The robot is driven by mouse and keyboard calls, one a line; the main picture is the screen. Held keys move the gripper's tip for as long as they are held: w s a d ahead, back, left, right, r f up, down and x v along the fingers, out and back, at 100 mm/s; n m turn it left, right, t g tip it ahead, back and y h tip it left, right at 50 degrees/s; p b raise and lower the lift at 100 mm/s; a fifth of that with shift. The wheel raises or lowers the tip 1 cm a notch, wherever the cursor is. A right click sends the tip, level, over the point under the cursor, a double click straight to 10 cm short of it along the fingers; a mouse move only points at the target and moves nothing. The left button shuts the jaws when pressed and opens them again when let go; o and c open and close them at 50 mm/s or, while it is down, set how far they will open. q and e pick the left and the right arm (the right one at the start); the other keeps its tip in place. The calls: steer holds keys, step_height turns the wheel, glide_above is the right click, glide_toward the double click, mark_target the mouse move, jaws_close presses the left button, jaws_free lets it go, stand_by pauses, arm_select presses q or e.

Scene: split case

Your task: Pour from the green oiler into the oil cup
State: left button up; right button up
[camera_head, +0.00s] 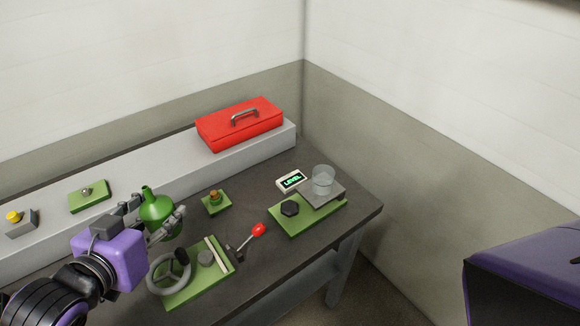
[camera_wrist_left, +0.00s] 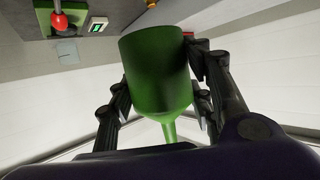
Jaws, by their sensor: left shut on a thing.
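The green oiler (camera_head: 156,210) is in my left gripper (camera_head: 158,222), which is shut around its body. Its narrow spout points up in the head view, so it looks about upright. The oiler (camera_wrist_left: 157,75) also fills the middle of the left wrist view, between the two fingers. A small amber cup on a green base (camera_head: 215,198), which looks like the oil cup, stands to the right of the gripper and apart from it. My right gripper is not in view.
A handwheel (camera_head: 168,277) and a red-knobbed lever (camera_head: 258,230) sit in front of the cup. A clear glass (camera_head: 322,180) stands on a plate beside a LEVEL display (camera_head: 291,180). A red toolbox (camera_head: 240,124) is on the grey ledge behind.

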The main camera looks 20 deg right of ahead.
arm_select(q)
steer(key=w+d, duration=1.3)
steer(key=d, duration=0.3)
steer(key=d+f, duration=0.4)
steer(key=d, duration=0.3)
steer(key=w+d+f, duration=0.1)
steer(key=d+f, duration=0.3)
steer(key=d, duration=0.4)
steer(key=shift+d+f, duration=0.15)
steer(key=shift+d, duration=0.05)
steer(key=shift+s+d+r+m+t+y, duration=0.15)
steer(key=shift+r+m+t+y, duration=0.15)
steer(key=shift+m+t, duration=0.8)
steer(key=shift+s+d+r+m+t+y, duration=0.15)
steer(key=shift+r+m+t, duration=0.35)
steer(key=shift+m, duration=1.05)
steer(key=shift+s+d+r+m+t+y, duration=0.1)
steer(key=shift+r+m+t+y, duration=0.2)
steer(key=shift+m+t, duration=0.85)
